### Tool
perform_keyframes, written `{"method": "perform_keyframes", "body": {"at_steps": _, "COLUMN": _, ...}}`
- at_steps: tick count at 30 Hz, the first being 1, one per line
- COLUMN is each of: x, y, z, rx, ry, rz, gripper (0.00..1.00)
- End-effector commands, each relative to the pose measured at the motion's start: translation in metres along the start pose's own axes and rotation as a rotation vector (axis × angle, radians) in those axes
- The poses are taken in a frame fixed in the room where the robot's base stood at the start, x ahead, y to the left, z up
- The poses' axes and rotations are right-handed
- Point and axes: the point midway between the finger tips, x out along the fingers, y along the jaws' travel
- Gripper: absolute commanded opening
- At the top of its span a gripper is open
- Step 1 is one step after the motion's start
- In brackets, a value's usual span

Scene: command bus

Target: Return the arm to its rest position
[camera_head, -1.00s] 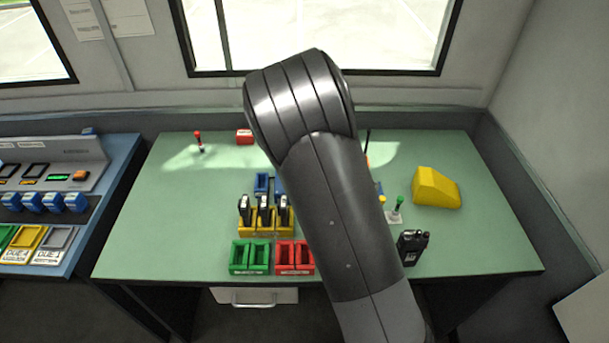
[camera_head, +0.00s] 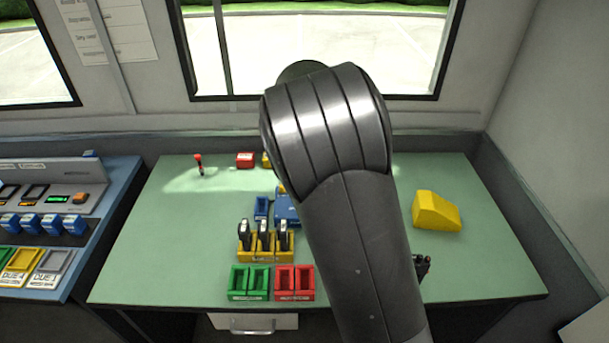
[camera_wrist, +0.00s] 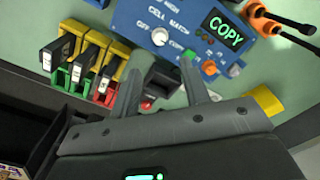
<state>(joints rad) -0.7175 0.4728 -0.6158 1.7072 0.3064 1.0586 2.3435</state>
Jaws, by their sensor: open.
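A blue box (camera_wrist: 178,38) with a green lit "COPY" display, knob and buttons lies beyond the fingers on the green table. In the head view my arm rises through the middle of the picture and hides the gripper and part of the table.
A yellow rack (camera_head: 262,252) holds several black radios or batteries, with green trays (camera_head: 249,283) and red trays (camera_head: 294,283) in front. A yellow wedge (camera_head: 436,211) stands right. A blue console (camera_head: 60,220) stands left.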

Motion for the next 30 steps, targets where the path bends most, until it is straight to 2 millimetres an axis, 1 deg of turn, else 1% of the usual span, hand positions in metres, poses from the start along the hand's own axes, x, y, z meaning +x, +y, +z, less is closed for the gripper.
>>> {"method": "perform_keyframes", "body": {"at_steps": 10, "x": -0.001, "y": 0.000, "z": -0.001, "rx": -0.006, "ry": -0.002, "rz": 0.002, "gripper": 0.42}}
{"method": "perform_keyframes", "body": {"at_steps": 14, "x": -0.011, "y": -0.001, "z": -0.013, "rx": -0.074, "ry": -0.025, "rz": 0.012, "gripper": 0.42}}
{"method": "perform_keyframes", "body": {"at_steps": 17, "x": -0.027, "y": -0.002, "z": -0.034, "rx": -0.193, "ry": -0.060, "rz": 0.021, "gripper": 0.42}}
{"method": "perform_keyframes", "body": {"at_steps": 22, "x": -0.058, "y": 0.004, "z": -0.076, "rx": -0.470, "ry": -0.135, "rz": 0.010, "gripper": 0.42}}
{"method": "perform_keyframes", "body": {"at_steps": 26, "x": -0.080, "y": 0.011, "z": -0.109, "rx": -0.690, "ry": -0.184, "rz": -0.027, "gripper": 0.42}}
{"method": "perform_keyframes", "body": {"at_steps": 30, "x": -0.101, "y": 0.024, "z": -0.144, "rx": -0.932, "ry": -0.219, "rz": -0.092, "gripper": 0.42}}
